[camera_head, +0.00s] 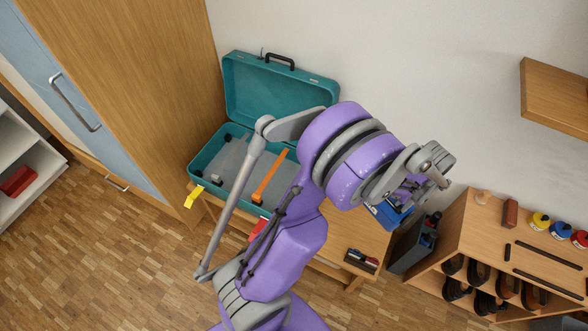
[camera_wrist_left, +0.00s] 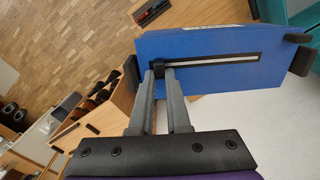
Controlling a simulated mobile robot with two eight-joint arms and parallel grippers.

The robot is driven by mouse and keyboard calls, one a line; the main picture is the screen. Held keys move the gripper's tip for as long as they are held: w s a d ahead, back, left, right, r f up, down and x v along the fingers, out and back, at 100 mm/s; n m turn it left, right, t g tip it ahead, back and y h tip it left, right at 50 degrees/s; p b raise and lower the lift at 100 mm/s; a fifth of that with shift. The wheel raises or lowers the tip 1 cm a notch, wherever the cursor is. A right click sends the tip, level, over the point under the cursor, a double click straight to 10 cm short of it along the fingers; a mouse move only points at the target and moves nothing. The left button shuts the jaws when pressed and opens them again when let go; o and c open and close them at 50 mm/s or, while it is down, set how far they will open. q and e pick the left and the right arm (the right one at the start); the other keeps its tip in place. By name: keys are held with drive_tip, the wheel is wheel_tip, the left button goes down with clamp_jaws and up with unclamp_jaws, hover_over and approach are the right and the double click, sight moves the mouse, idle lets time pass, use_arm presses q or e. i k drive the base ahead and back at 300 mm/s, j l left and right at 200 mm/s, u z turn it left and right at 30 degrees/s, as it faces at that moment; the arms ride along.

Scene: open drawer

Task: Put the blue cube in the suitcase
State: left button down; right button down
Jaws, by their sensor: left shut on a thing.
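The blue cube (camera_head: 388,214) looks like a blue box. It shows large in the left wrist view (camera_wrist_left: 205,65), with a dark slot and a pale bar along its face. My left gripper (camera_wrist_left: 163,74) is shut on a small black part at the left end of that slot. In the head view my left gripper (camera_head: 412,190) is right of the suitcase, and the arm partly hides the cube. The teal suitcase (camera_head: 272,90) stands open on a wooden bench, its lid up against the wall. My arm covers part of its inside. My right gripper is not in view.
An orange bar (camera_head: 268,178) lies in the suitcase. A yellow piece (camera_head: 194,195) is at its left front edge. A dark grey bin (camera_head: 408,248) stands beside a wooden shelf (camera_head: 480,225) with shoes and small items. A tall wooden cabinet (camera_head: 150,90) borders the suitcase on the left.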

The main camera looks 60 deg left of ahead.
sight(252, 172)
drive_tip(key=k+j, duration=0.45)
drive_tip(key=k, duration=0.15)
drive_tip(key=k+j, duration=0.9)
drive_tip(key=k, duration=0.25)
drive_tip(key=z, duration=0.05)
